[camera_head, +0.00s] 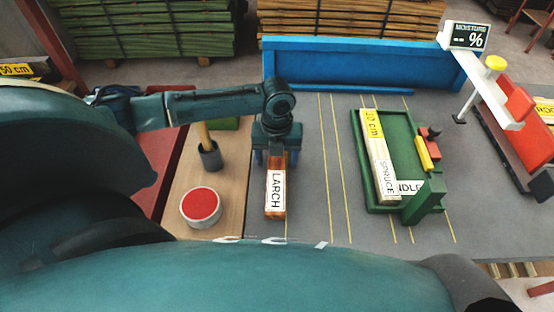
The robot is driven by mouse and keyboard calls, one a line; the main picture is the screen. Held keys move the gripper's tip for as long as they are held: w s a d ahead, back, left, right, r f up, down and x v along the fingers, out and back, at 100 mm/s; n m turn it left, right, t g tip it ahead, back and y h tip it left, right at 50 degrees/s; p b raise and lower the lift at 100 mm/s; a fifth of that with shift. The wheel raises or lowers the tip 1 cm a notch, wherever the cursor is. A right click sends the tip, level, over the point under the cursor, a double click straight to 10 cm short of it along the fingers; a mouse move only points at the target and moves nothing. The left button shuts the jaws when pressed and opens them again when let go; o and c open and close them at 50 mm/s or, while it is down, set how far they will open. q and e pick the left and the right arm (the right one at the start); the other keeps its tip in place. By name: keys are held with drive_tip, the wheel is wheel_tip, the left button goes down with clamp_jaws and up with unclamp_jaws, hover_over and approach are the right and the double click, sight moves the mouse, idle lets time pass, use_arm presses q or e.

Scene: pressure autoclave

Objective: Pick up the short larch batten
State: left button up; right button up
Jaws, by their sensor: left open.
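The larch batten (275,212) is a short reddish-brown piece with a white label reading LARCH. It lies on the grey worktop near the middle of the view, its length running away from me. My left gripper (276,163) points down over its far end, open, with one dark blue finger on each side of the batten. The far end is hidden under the gripper, and I cannot tell whether the fingers touch the wood. My right gripper is not in view.
A green tray (360,150) holds a pale spruce batten (379,160). A blue beam (350,62) spans the back. A red-topped round pot (201,205) and a grey cup (209,155) stand left. A moisture meter display (469,37) stands right. Grey worktop between batten and tray is clear.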

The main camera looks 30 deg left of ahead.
use_arm(q)
drive_tip(key=shift+c, duration=0.3)
drive_tip(key=shift+r, duration=0.1)
drive_tip(key=c, duration=1.1)
drive_tip(key=shift+c, duration=0.2)
wheel_tip(320, 180, up, 10)
drive_tip(key=s+d+r+n, duration=0.2)
drive_tip(key=d+n, duration=0.1)
drive_tip(key=n, duration=1.2)
drive_tip(key=s+d+r+n+p, duration=0.1)
drive_tip(key=s+d+r+n, duration=0.1)
drive_tip(key=n, duration=1.2)
drive_tip(key=shift+d+r+n, duration=0.4)
drive_tip(key=shift+d+r, duration=0.45)
drive_tip(key=shift+d, duration=0.35)
